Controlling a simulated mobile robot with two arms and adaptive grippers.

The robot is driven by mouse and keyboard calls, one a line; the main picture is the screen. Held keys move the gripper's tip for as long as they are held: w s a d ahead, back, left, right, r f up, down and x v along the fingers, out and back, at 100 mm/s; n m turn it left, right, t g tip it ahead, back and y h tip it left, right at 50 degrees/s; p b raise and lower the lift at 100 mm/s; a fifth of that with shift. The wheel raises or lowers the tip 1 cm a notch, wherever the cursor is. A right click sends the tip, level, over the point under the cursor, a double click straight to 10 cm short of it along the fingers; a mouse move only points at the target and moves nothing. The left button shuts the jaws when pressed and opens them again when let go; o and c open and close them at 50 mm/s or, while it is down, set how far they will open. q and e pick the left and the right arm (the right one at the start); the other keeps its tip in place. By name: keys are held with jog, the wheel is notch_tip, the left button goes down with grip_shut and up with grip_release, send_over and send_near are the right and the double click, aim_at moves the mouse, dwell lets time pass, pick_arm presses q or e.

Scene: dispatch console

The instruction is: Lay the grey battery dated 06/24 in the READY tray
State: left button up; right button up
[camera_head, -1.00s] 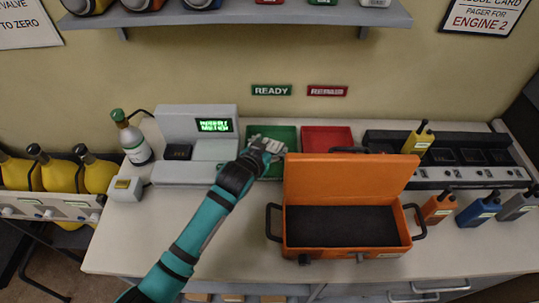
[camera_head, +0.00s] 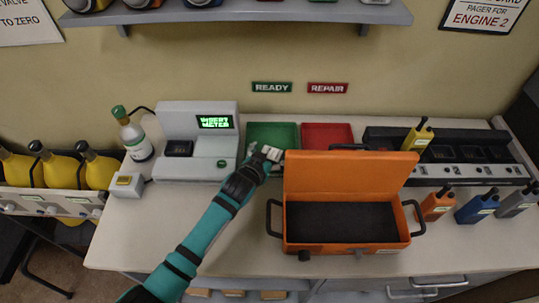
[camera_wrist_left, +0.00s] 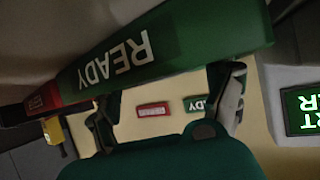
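The READY tray (camera_head: 283,130) is the green tray on the counter under the green READY sign; its labelled side fills the top of the left wrist view (camera_wrist_left: 180,48). My left gripper (camera_head: 265,153) is at the tray's front edge in the head view. In the left wrist view its two fingers (camera_wrist_left: 167,112) are spread apart, with only the wall and signs showing between them. I cannot make out a grey battery or a 06/24 date in either view; the tray's inside is partly hidden by the gripper. My right gripper is not in view.
A grey meter console (camera_head: 197,125) with a lit display and dark recess stands left of the tray. A red tray (camera_head: 325,133) is to the right. An open orange case (camera_head: 345,175) stands in front. A charger rack (camera_head: 475,168) and several radios are farther right.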

pick_arm(q)
jog(key=shift+r, duration=0.2)
jog(key=shift+s+a, duration=0.15)
jog(key=shift+s, duration=0.05)
jog(key=b+v, duration=0.1)
jog(key=v, duration=1)
jog(key=shift+s+r, duration=0.15)
jog(key=shift+s, duration=0.05)
jog(key=shift+a, duration=0.1)
